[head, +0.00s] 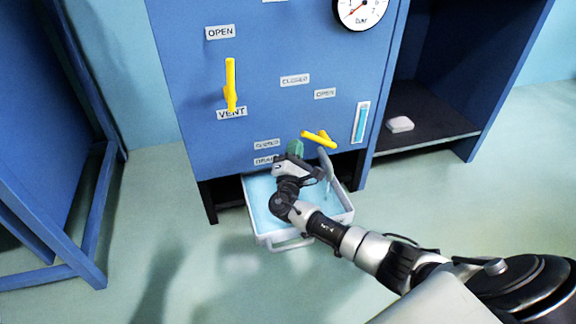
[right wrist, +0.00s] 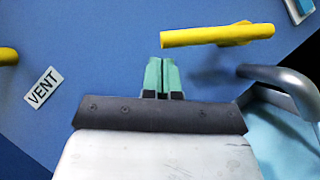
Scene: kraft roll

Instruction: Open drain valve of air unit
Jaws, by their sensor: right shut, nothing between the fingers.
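The yellow drain handle (head: 319,139) sits low on the blue air unit, above a grey spout (head: 326,165). It lies near level, its free end toward the left, the side of a CLOSED label (head: 267,144). An OPEN label (head: 325,93) is above it. My right gripper (head: 295,149) is just left of and below the handle. In the right wrist view its green fingertips (right wrist: 164,72) are shut together and empty, and the handle (right wrist: 200,36) shows beyond them, apparently apart. My arm partly hides the DRAIN label (head: 265,161). My left gripper is not in view.
A tray (head: 285,237) of light-blue liquid stands under the spout, below my right gripper. A vertical yellow vent handle (head: 230,82) is higher on the left, by the VENT label (head: 232,113). A gauge (head: 361,9) is at the top. Open floor lies left of the tray.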

